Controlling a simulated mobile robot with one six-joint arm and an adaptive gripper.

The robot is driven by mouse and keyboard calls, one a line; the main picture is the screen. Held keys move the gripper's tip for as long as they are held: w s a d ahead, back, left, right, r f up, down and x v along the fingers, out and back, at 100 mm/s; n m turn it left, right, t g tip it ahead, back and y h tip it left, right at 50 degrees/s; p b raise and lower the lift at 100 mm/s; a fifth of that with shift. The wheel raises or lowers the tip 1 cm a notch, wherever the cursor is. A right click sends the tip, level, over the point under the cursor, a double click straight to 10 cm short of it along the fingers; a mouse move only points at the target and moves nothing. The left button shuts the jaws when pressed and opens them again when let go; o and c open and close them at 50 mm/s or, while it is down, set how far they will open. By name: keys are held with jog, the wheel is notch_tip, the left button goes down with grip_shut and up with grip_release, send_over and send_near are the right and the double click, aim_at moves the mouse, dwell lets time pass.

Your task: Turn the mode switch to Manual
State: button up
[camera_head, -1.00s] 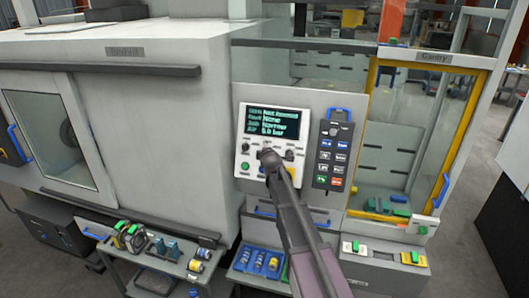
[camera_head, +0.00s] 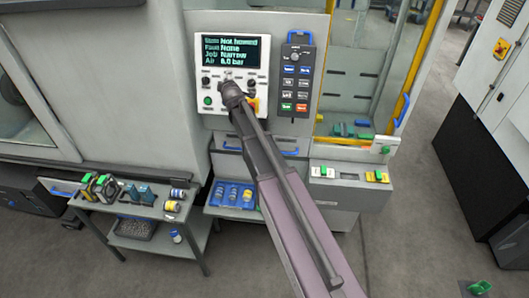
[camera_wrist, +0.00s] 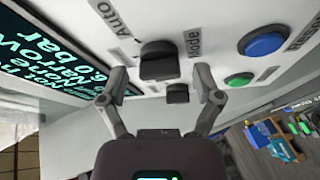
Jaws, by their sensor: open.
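The mode switch (camera_wrist: 158,62) is a black knob on the white control panel (camera_head: 199,62), beside the printed words "Auto" and "Mode" in the wrist view. My gripper (camera_wrist: 160,78) is open, with one finger on each side of the knob. I cannot tell whether the fingers touch it. In the head view my gripper (camera_head: 232,92) is at the panel's lower middle and hides the mode switch. The exact direction of the knob's pointer is not clear.
A second black knob (camera_wrist: 177,93), a blue button (camera_wrist: 262,43) and a green button (camera_wrist: 239,79) are close by. The panel's screen (camera_head: 228,50) is above my gripper. A dark keypad pendant (camera_head: 295,75) hangs to the right. A tool cart (camera_head: 135,215) stands lower left.

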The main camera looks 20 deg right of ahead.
jog(key=shift+m+t+h+b, duration=0.35)
jog(key=shift+m+b, duration=0.2)
jog(key=shift+m, duration=0.65)
jog(key=shift+m+t+h+b, duration=0.3)
jog(key=shift+m+b, duration=0.25)
jog(key=shift+m, duration=0.65)
jog(key=shift+m+t+h+b, duration=0.25)
jog(key=shift+m+h+b, duration=0.3)
jog(key=shift+m, duration=0.85)
jog(key=shift+m+t+h+b, duration=0.2)
jog(key=shift+m+h+b, duration=0.3)
jog(key=shift+m, duration=0.9)
jog(key=v, duration=1.4)
jog(key=s+d+f+m+g+h+b, duration=0.2)
jog(key=s+d+f+g+b, duration=0.1)
jog(key=f, duration=0.5)
jog(key=s+d+f+m+g+h+b, duration=0.1)
jog(key=s+d+f+m+g+b, duration=0.2)
jog(key=s+d+f+g, duration=0.3)
jog(key=shift+s+d+f+m+h, duration=0.35)
jog(key=shift+s+d+f, duration=0.55)
jog(key=shift+d+f, duration=0.5)
jog(key=shift+a+f+b, duration=0.15)
jog(key=shift+f+b, duration=0.05)
jog(key=shift+b, duration=0.1)
